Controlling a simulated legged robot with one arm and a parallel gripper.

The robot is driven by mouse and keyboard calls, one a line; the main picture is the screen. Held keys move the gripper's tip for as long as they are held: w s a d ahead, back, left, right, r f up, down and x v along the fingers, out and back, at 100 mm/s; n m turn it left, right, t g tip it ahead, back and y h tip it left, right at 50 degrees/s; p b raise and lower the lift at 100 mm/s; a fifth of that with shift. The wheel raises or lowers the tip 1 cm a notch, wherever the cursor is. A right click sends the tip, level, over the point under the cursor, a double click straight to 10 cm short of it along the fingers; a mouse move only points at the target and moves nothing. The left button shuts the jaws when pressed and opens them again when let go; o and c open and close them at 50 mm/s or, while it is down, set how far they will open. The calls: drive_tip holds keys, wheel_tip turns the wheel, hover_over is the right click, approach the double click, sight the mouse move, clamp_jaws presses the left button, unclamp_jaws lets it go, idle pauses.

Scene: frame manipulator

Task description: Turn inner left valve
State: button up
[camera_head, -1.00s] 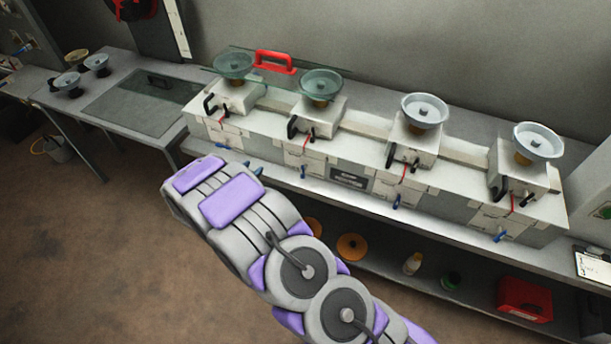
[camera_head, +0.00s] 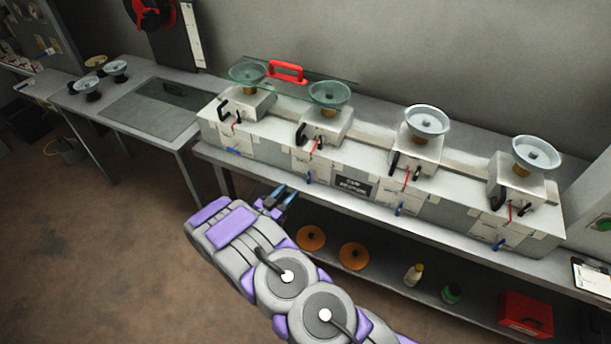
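Four similar white units stand in a row on the bench, each with a dish on top, a black handle, a red lever and a blue lever in front. The inner left unit (camera_head: 323,126) is second from the left. It has a greenish dish (camera_head: 329,94), a black handle (camera_head: 301,133), a red lever (camera_head: 314,148) and a blue lever (camera_head: 309,178). Which part is the valve, I cannot tell for sure. My gripper (camera_head: 286,194) is in front of and below this unit, apart from it. Its two dark bluish fingers are spread with a gap and nothing between them.
The outer left unit (camera_head: 247,103) and two right units (camera_head: 416,150) (camera_head: 518,180) flank it. The lower shelf holds orange discs (camera_head: 354,256), bottles and a red box (camera_head: 525,314). The floor at left is open.

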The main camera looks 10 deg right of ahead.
sight(309, 176)
drive_tip(key=x, duration=0.7)
drive_tip(key=s+b+x, duration=0.1)
drive_tip(key=x, duration=0.2)
drive_tip(key=shift+w+d, duration=0.2)
drive_tip(key=shift+d, duration=0.4)
drive_tip(key=shift+w+a, duration=0.1)
drive_tip(key=shift+w, duration=0.45)
drive_tip(key=shift+d, duration=0.5)
drive_tip(key=shift+c, duration=1.4)
drive_tip(key=shift+a, duration=0.2)
clamp_jaws()
